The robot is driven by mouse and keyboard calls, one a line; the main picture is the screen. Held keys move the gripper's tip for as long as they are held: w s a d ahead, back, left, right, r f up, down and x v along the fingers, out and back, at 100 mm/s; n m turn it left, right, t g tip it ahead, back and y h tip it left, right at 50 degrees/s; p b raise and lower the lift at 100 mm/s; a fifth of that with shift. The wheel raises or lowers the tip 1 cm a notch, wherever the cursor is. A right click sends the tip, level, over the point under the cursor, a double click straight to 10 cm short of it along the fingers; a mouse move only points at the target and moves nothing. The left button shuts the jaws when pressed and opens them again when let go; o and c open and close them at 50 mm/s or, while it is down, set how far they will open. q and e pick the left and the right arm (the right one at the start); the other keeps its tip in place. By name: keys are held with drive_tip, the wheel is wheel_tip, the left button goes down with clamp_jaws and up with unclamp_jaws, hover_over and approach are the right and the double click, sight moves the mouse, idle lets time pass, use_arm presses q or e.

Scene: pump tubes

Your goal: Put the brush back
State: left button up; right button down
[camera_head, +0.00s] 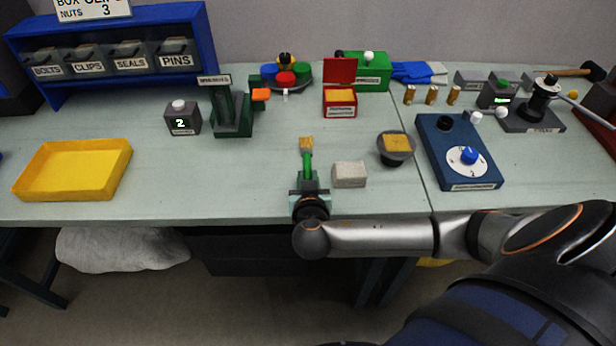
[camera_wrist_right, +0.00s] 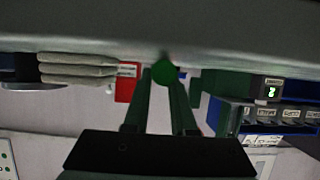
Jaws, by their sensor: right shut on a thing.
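The brush has a green handle and a tan bristle head (camera_head: 306,144). It points away from me above or on the table (camera_head: 250,165), and I cannot tell whether the bristles touch it. My right gripper (camera_head: 309,182) is shut on the green handle near the table's front edge. In the right wrist view the round green handle end (camera_wrist_right: 163,74) shows between the fingertips. A round dark pot (camera_head: 396,158) with a yellow-orange top stands to the right of the brush. My left gripper is not in view.
A pale grey block (camera_head: 349,174) sits just right of my gripper. A blue dial box (camera_head: 460,170) stands farther right. Behind are an open red box (camera_head: 340,104) and a green stand (camera_head: 232,118). A yellow tray (camera_head: 72,190) is at left.

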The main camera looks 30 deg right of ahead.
drive_tip(key=shift+f, duration=0.1)
drive_tip(key=c, duration=1.2)
unclamp_jaws()
drive_tip(key=shift+f, duration=0.1)
drive_tip(key=o, duration=0.5)
drive_tip(key=shift+c, duration=0.2)
